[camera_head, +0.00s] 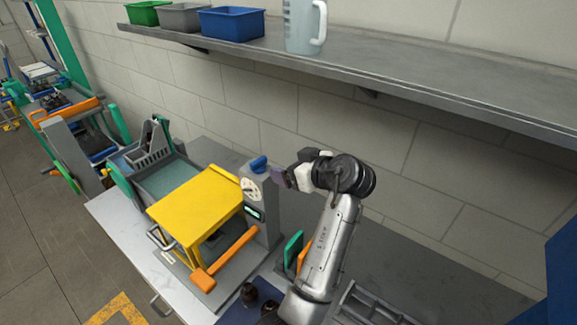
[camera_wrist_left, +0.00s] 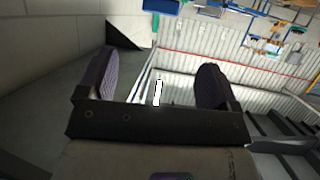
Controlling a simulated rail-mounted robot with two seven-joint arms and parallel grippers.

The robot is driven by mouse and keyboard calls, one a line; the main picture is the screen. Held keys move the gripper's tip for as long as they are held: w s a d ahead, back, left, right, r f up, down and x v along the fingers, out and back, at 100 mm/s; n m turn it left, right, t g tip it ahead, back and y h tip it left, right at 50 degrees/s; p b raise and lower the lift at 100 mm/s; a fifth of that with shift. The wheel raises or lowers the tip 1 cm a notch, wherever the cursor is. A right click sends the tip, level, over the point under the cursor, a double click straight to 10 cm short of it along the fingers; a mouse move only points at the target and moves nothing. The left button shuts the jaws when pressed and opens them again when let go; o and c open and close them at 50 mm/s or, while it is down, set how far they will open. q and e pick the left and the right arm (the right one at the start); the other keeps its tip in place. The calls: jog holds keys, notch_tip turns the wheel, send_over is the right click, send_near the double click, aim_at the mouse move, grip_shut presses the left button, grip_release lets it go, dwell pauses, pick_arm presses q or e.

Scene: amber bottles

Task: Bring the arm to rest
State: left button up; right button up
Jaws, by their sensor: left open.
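My left arm (camera_head: 328,245) rises from the bottom of the head view and bends to the left at the top. My left gripper (camera_head: 280,177) is beside the grey machine's dial and blue knob (camera_head: 259,164); I cannot tell whether it touches them. In the left wrist view the two dark pads of my left gripper (camera_wrist_left: 153,82) stand wide apart with nothing between them. Dark amber bottles (camera_head: 249,293) stand at the bottom of the head view, partly hidden by my arm. My right gripper is not in view.
The machine has a yellow cover (camera_head: 196,205) and an orange handle (camera_head: 225,258). Above, a long grey shelf (camera_head: 400,85) holds a blue bin (camera_head: 232,25), a grey bin, a green bin and a clear jug (camera_head: 303,28).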

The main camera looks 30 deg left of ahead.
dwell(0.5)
pick_arm(q)
jog(key=s+d+r+m+t+h, duration=0.3)
jog(key=d+m+t+h, duration=0.3)
jog(key=m+t+h, duration=0.5)
jog(key=s+f+m+g+h, duration=0.2)
jog(key=s+f+m+g, duration=0.6)
jog(key=s+f, duration=2.8)
notch_tip(320, 180, up, 17)
jog(key=n+g+p, duration=0.1)
jog(key=g+p, duration=0.1)
jog(key=p, duration=1.5)
jog(key=shift+s+a+n, duration=0.15)
jog(key=shift+s+n, duration=0.15)
